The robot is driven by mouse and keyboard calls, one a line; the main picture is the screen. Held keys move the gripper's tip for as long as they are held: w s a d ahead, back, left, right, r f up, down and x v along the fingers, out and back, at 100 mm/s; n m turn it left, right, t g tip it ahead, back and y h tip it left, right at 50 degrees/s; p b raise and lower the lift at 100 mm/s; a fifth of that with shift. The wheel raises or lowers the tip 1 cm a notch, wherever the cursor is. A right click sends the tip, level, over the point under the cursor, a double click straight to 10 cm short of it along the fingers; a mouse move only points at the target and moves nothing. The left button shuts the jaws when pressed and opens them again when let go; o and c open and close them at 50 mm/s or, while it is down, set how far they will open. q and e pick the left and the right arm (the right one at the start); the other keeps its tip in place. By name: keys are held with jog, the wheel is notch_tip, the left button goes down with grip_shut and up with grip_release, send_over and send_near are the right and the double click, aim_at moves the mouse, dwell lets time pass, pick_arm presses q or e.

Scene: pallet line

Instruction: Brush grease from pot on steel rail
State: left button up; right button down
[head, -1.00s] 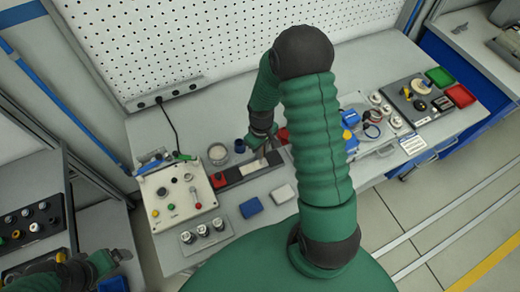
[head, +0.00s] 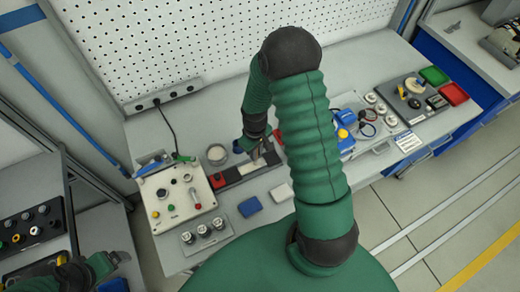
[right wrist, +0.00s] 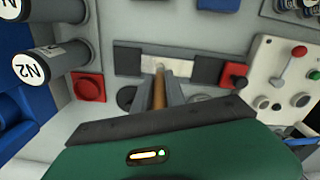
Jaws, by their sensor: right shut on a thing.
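My right gripper (head: 258,158) is shut on a brush with a wooden handle (right wrist: 159,92). The brush points at the pale steel rail (right wrist: 186,66), its tip over or on it; contact cannot be told. The rail (head: 246,168) lies in a dark fixture on the bench. A round pot with a pale top (head: 217,154) stands behind and left of the rail, perhaps the grease pot. My left gripper (head: 120,257) is at the lower left, away from the bench objects; its jaws are unclear.
A control panel (head: 160,207) stands left of the rail. A blue cup (head: 237,147) sits behind it. A blue pad (head: 250,207) and a white pad (head: 282,193) lie in front. Cylinders marked N2 (right wrist: 50,62) and N1 rise near the right wrist.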

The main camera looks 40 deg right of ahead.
jog(key=shift+d+r+p, duration=0.25)
jog(key=shift+p, duration=0.05)
notch_tip(320, 180, up, 5)
jog(key=p, duration=0.4)
jog(key=shift+d+p, duration=0.1)
jog(key=shift+p, duration=0.2)
jog(key=shift+r, duration=0.3)
jog(key=shift+a+f, duration=0.1)
jog(key=shift+a, duration=0.15)
jog(key=r+p, duration=0.3)
jog(key=shift+s+d, duration=0.1)
jog(key=shift+d, duration=0.2)
jog(key=shift+a, duration=0.15)
